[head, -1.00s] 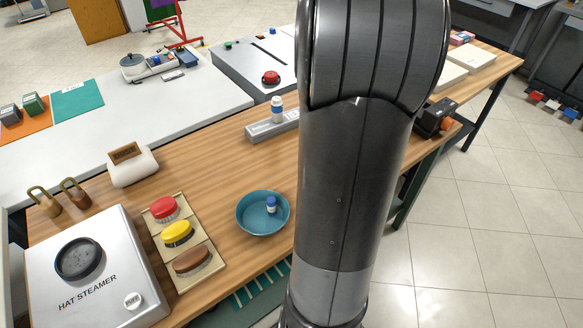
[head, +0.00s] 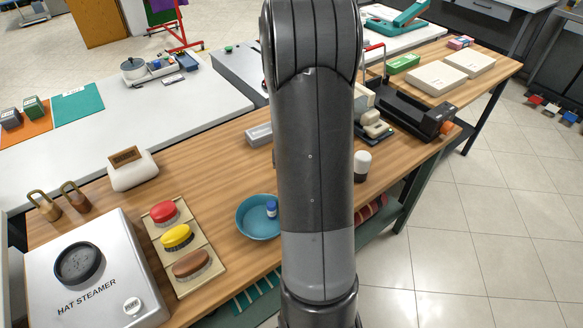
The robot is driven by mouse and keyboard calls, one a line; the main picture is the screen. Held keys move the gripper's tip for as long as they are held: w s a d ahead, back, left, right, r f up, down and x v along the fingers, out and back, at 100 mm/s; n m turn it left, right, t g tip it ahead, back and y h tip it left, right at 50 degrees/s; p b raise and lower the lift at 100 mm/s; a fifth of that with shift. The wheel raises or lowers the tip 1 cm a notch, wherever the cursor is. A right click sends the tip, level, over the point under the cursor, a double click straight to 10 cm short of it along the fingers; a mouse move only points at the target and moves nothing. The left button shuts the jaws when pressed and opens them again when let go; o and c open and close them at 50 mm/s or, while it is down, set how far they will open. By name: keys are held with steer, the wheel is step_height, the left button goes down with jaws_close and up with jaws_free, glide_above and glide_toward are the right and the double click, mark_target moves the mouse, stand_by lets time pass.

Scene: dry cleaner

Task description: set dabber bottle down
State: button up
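A small blue-and-white bottle (head: 271,209) stands in the blue bowl (head: 243,222) on the wooden bench, close to the left edge of my arm. A white-topped item with a dark lower part (head: 362,162) stands on the bench just right of my arm. I cannot tell for sure which of these is the dabber bottle. A grey block (head: 259,134) shows its left end behind my arm; the rest is hidden. My arm fills the middle of the view. My gripper is not in view, so I cannot see whether it holds anything.
Red, yellow and brown brushes (head: 177,237) lie on a tray beside the hat steamer (head: 92,271). A black machine (head: 410,112) and pale boxes (head: 436,77) stand at the right. Bare bench top lies between the brushes and grey block.

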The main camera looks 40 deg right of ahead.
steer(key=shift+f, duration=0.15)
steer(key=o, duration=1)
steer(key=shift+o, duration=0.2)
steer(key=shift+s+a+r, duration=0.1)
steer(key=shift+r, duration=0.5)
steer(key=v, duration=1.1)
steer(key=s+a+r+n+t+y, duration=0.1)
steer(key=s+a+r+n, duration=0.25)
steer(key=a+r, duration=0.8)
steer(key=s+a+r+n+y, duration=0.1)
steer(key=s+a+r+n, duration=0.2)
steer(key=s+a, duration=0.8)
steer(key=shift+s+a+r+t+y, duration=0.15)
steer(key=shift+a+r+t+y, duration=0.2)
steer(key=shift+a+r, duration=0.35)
